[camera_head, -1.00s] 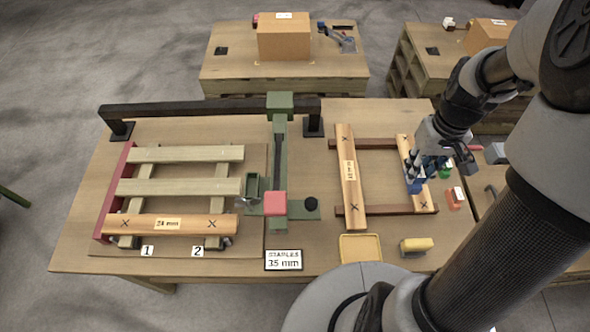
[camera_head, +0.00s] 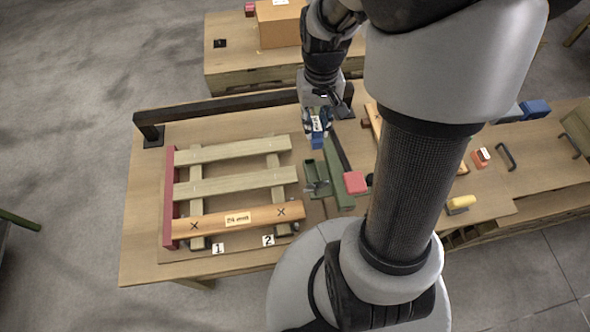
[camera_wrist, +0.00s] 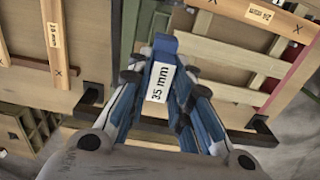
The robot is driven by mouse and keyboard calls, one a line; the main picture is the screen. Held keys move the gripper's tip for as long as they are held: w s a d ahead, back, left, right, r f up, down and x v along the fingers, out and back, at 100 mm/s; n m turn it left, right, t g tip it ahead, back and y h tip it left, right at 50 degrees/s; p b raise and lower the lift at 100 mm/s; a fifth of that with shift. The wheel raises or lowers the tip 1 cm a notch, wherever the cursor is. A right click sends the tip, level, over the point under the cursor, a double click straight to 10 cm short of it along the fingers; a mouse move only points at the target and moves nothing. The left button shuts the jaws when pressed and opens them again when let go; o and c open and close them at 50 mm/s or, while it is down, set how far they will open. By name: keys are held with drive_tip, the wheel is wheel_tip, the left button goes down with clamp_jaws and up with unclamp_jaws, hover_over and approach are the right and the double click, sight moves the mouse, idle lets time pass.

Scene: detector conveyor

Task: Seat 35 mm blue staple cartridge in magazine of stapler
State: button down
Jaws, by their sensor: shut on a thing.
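My gripper (camera_head: 317,126) is shut on a blue staple cartridge (camera_head: 318,143). The white label on it reads 35 mm in the wrist view, where the cartridge (camera_wrist: 161,83) sits between the two fingers and its blue end sticks out past them. The green stapler (camera_head: 345,198) stands on the table below and right of the gripper in the head view. A small green open-topped holder (camera_head: 313,182), seemingly the magazine, is at the stapler's left side. The cartridge is apart from it, above the table. My arm hides part of the stapler's right side.
A wooden pallet (camera_head: 235,184) with a 24 mm board (camera_head: 237,219) lies left of the stapler. A black rail (camera_head: 220,118) runs along the table's back edge. A red pad (camera_head: 355,182) sits on the stapler.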

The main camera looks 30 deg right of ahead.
wheel_tip(320, 180, down, 19)
drive_tip(key=b, duration=0.4)
drive_tip(key=shift+d+f, duration=0.15)
drive_tip(key=shift+f, duration=0.05)
drive_tip(key=shift+f, duration=0.15)
drive_tip(key=c, duration=1.4)
unclamp_jaws()
drive_tip(key=shift+c, duration=0.2)
